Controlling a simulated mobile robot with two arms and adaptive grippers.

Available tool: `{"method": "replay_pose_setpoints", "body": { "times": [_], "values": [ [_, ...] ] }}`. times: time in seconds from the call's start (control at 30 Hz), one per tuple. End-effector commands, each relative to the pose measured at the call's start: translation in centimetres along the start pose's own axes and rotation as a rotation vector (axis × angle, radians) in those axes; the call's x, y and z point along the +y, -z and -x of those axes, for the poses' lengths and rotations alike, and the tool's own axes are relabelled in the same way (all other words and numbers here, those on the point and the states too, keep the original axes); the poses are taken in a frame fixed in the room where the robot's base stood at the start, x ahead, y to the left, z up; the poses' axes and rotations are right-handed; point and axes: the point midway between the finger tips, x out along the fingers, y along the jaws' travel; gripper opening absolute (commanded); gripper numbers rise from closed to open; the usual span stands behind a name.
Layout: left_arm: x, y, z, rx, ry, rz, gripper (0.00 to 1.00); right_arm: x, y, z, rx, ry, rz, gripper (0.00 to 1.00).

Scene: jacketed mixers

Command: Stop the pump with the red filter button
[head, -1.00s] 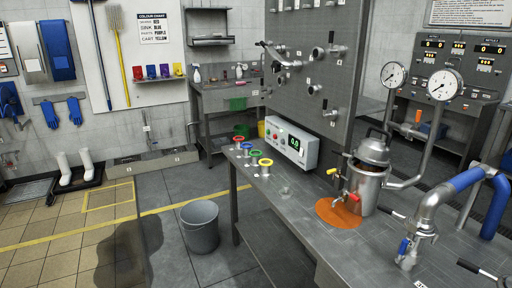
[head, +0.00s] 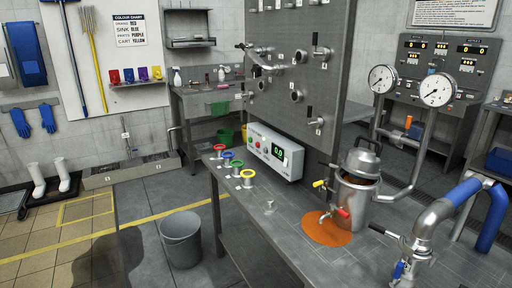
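A pale control box (head: 294,168) stands on the steel bench (head: 262,222), against the foot of the grey valve panel. It has a small dark display with green digits (head: 278,151). A red button (head: 258,144) is on the left part of its front, beside a green one. The labels are too small to read. A lidded steel vessel (head: 357,195) with red and yellow handled taps stands on the bench to the right of the box, next to an orange patch (head: 325,233). Neither of my grippers is in view.
Several coloured rings (head: 247,174) on short fittings line the bench's left end. A grey bucket (head: 181,240) stands on the floor by the bench. Two gauges (head: 437,87) and blue-sleeved piping (head: 455,194) rise at the right. The floor left of the bucket is fairly clear.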

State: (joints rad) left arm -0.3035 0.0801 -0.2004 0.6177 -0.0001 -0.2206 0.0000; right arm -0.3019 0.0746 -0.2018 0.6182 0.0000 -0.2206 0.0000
Motion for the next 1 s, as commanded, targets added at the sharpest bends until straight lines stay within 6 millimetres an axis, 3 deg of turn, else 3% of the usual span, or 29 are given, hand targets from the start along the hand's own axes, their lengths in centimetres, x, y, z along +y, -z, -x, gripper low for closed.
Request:
{"method": "replay_pose_setpoints", "body": {
  "times": [0.17, 0.57, 1.0],
  "values": [
    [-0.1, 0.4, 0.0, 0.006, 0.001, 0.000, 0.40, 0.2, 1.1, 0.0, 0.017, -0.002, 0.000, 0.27],
    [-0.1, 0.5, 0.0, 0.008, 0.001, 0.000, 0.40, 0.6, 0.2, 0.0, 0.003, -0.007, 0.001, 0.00],
    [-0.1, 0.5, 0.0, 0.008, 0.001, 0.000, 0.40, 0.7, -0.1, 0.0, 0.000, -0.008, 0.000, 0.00]
  ]
}}
